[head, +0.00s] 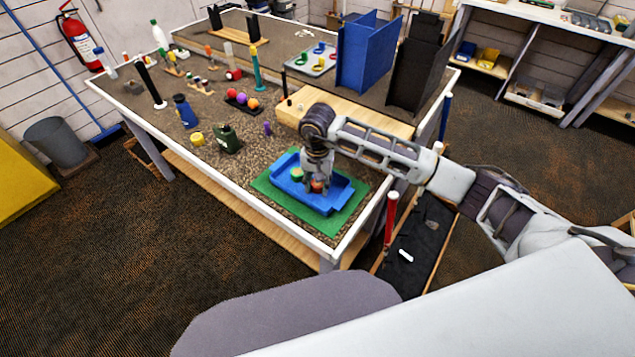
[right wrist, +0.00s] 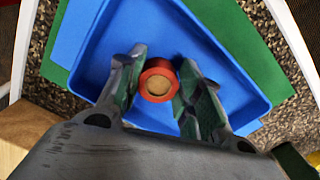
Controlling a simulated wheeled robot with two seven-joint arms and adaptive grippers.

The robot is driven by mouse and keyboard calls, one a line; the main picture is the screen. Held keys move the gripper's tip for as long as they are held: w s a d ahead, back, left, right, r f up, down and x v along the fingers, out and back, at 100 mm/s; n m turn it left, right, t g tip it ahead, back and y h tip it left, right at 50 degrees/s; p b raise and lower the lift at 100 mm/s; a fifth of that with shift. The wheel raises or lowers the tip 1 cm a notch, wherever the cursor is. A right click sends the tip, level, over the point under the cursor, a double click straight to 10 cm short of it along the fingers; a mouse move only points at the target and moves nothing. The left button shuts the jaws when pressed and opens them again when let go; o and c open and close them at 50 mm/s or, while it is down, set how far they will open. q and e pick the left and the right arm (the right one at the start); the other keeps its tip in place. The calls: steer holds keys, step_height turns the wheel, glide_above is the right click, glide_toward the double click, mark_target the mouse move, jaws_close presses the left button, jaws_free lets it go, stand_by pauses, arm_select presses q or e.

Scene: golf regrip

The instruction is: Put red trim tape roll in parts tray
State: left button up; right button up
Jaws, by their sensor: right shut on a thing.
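The red trim tape roll (right wrist: 157,81) shows a red ring with a tan centre in the right wrist view. It sits between the two fingers of my right gripper (right wrist: 155,90), which is shut on it. In the head view the roll (head: 318,186) is a small red spot at the fingertips of my right gripper (head: 316,181). The blue parts tray (head: 325,203) lies beneath, and the roll is within its outline. I cannot tell whether the roll touches the tray floor. The tray also fills much of the right wrist view (right wrist: 215,62). My left gripper is not in view.
The tray rests on a green mat (head: 272,193) at the table's near corner. A small green and tan thing (head: 296,174) shows in the tray beside my gripper. A dark green can (head: 227,139) and a yellow piece (head: 196,139) stand to the left. A wooden board (head: 345,108) lies behind.

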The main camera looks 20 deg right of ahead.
steer(key=shift+f, duration=0.1)
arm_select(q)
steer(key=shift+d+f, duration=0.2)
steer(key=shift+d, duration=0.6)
arm_select(e)
steer(key=o, duration=0.9)
steer(key=shift+c, duration=0.2)
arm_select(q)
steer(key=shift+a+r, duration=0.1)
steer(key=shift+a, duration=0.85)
